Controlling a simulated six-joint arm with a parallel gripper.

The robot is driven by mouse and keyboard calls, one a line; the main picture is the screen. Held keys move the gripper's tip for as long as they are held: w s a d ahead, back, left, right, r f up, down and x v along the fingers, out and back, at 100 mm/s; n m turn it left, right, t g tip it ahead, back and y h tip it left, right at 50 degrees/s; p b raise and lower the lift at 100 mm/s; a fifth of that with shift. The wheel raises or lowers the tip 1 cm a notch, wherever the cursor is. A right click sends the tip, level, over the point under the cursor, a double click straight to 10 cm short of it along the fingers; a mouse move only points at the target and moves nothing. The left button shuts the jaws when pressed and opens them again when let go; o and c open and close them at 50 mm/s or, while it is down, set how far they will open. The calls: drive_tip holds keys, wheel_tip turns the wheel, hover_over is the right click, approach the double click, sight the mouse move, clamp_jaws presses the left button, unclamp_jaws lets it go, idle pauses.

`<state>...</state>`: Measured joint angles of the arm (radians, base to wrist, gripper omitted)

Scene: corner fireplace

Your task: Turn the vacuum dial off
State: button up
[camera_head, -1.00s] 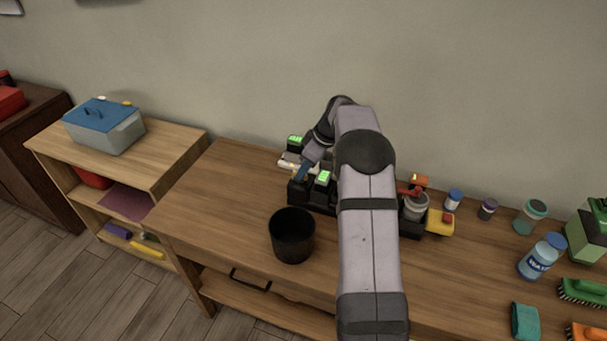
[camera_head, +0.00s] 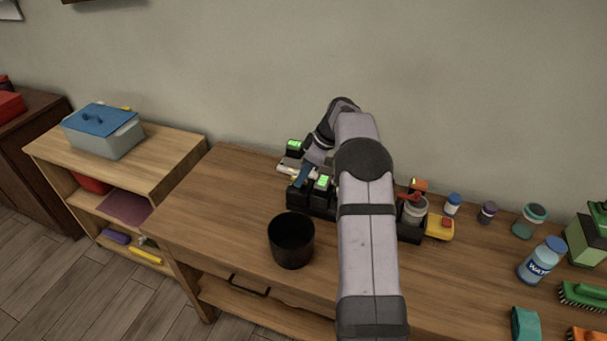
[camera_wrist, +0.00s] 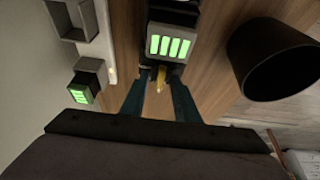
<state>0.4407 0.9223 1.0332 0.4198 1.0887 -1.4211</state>
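A black unit with a lit green bar display (camera_wrist: 170,45) is near the top middle of the wrist view, and the display also shows in the head view (camera_head: 321,183). A small yellow knob-like part (camera_wrist: 161,76) projects below that display; I cannot tell for sure whether it is the vacuum dial. My gripper (camera_wrist: 159,88) has two blue-teal fingers standing apart, one on each side of the yellow part, with no clear contact. In the head view my gripper (camera_head: 300,178) is low over the left end of the row of black units, partly hiding it.
A second green-lit unit (camera_wrist: 83,91) is at the left in the wrist view. A black cup (camera_head: 291,246) stands in front of the units on the wooden table (camera_head: 215,215). Small jars and a yellow block (camera_head: 439,229) stand to the right. The table's left side is clear.

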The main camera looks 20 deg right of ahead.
drive_tip(key=b+v, duration=0.1)
drive_tip(key=v, duration=0.6)
idle(0.4)
drive_tip(key=shift+r, duration=0.15)
drive_tip(key=s+a+m+g+h+p, duration=0.15)
drive_tip(key=s+a+m, duration=0.25)
drive_tip(key=s+a, duration=0.55)
drive_tip(key=s+a+m+g+h+p, duration=0.1)
drive_tip(key=s+a+m+p, duration=0.15)
drive_tip(key=s+a, duration=0.7)
drive_tip(key=s+f+m+p, duration=0.1)
drive_tip(key=s+f+m, duration=0.15)
drive_tip(key=s, duration=1.15)
wheel_tip(320, 180, down, 13)
drive_tip(key=b, duration=1.3)
drive_tip(key=shift+w+g+h, duration=0.15)
drive_tip(key=shift+g+h, duration=0.2)
drive_tip(key=shift+h, duration=0.1)
drive_tip(key=shift+d+r, duration=0.1)
drive_tip(key=shift+d, duration=0.05)
